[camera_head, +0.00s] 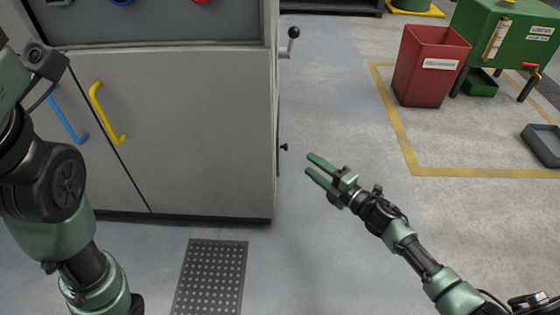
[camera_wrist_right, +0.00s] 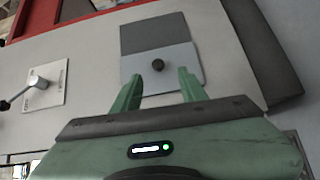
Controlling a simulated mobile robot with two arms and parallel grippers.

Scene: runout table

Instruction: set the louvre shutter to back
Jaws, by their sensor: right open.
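The louvre shutter (camera_wrist_right: 148,37) shows in the right wrist view as a flat plate, dark grey in one part and pale in the other, on the side of the grey cabinet. Its round black knob (camera_wrist_right: 158,66) sits on the plate. In the head view the knob (camera_head: 284,147) sticks out from the cabinet's right side; the plate itself is hardly visible there. My right gripper (camera_head: 310,164) is open and empty, pointing at that side. In the right wrist view its fingers (camera_wrist_right: 160,80) frame the knob from below, apart from it. My left gripper is out of view.
The grey cabinet (camera_head: 200,100) has yellow and blue door handles. A black-knobbed crank (camera_head: 291,42) juts from its side, above the shutter knob. A red bin (camera_head: 430,65) and green machine (camera_head: 510,40) stand far right. The floor beside the cabinet is clear.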

